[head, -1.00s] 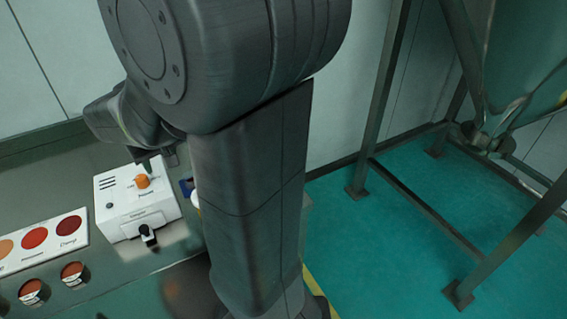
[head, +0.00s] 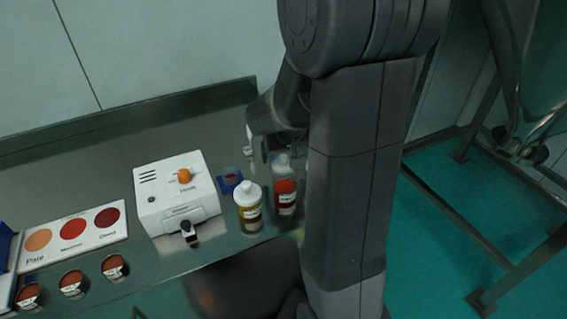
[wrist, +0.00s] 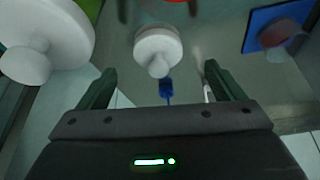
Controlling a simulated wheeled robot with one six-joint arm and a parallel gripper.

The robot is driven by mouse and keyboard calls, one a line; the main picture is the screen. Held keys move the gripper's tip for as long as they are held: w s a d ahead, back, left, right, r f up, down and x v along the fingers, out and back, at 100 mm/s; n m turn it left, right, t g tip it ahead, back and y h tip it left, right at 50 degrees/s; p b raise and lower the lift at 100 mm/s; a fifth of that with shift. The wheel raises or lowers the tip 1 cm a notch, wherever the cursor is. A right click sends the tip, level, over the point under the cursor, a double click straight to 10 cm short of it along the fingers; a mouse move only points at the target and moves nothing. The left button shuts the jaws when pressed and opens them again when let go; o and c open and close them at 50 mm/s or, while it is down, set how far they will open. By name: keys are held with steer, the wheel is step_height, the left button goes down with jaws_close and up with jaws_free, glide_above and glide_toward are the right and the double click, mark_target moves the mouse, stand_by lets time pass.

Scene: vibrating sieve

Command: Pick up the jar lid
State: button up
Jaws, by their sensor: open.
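My gripper (wrist: 159,70) is open and empty in the wrist view, its two dark fingers apart. A white round piece with a knob-like end (wrist: 157,50) lies just beyond and between the fingertips, apart from them. I cannot tell for sure whether it is the jar lid or a bottle cap. In the head view my gripper (head: 268,145) hangs over the bench near two white-capped bottles, one yellowish (head: 248,205) and one red (head: 286,190). Its fingertips are hard to make out there.
A larger white cap (wrist: 45,40) is close at the wrist view's upper left. A blue pad (head: 230,181) bears a dark reddish disc. A white box with an orange knob (head: 177,193), a colour card (head: 72,235) and several small reddish cups stand left on the bench.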

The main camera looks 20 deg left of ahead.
mark_target(284, 160)
steer(key=shift+x, duration=2.25)
steer(key=shift+d, duration=0.15)
steer(key=c, duration=1.1)
